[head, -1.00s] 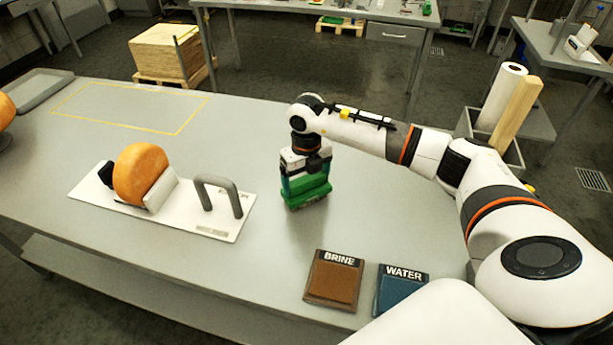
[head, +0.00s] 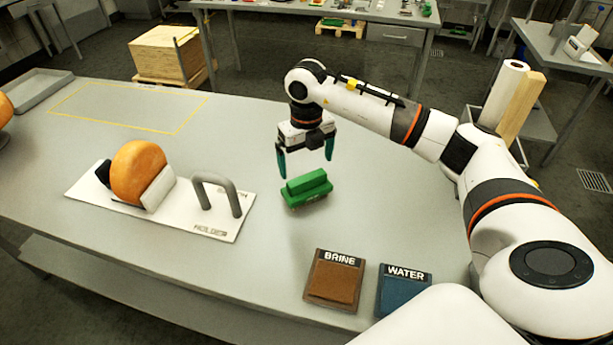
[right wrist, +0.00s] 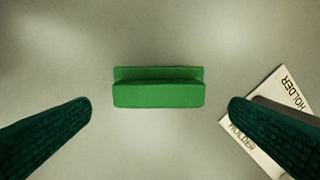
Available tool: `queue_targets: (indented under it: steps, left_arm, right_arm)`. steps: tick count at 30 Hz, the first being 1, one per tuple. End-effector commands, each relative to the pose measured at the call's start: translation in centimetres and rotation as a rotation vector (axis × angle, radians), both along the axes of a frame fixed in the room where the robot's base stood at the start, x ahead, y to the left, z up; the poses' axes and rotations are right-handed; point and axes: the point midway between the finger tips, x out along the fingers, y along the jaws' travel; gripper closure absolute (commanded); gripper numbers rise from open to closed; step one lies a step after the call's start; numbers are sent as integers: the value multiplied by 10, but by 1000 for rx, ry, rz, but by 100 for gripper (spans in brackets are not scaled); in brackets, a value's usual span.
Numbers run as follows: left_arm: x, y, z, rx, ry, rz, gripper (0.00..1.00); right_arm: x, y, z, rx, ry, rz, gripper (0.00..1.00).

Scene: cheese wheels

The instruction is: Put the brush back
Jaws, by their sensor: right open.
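The green brush (head: 307,188) lies on the grey table, to the right of the white holder board. It also shows in the right wrist view (right wrist: 158,87), centred between the fingers and apart from both. My right gripper (head: 306,172) is open and empty above the brush, its dark green fingers spread wide. The white board (head: 222,225) marked HOLDER carries a grey arch-shaped stand (head: 217,188) at its right end. A corner of the board shows at the right edge of the right wrist view. My left gripper is not in view.
An orange cheese wheel (head: 138,171) stands in a cradle on the board's left part. Brown BRINE (head: 333,282) and blue WATER (head: 403,290) pads lie at the table's front edge. A yellow outline (head: 130,108) and a grey tray (head: 38,88) are at the back left.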

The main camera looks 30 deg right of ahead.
Motion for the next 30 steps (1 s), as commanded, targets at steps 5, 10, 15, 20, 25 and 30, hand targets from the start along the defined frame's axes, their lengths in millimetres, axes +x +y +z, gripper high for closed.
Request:
queue_targets:
  steps: [5, 10, 15, 20, 25, 30]
  left_arm:
    - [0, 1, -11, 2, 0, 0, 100]
    - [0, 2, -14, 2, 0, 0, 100]
    - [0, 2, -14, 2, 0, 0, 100]
    - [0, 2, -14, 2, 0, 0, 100]
    - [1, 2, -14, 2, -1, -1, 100]
    - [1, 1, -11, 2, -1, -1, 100]
  right_arm:
    - [1, 0, 34, 1, -4, 1, 0]
    - [0, 0, 54, 0, 0, 0, 0]
    - [0, 0, 60, 0, 1, 0, 0]
    - [0, 0, 60, 0, 1, 0, 0]
    - [0, 0, 59, 0, 1, 0, 0]
    - [0, 0, 62, 0, 1, 0, 0]
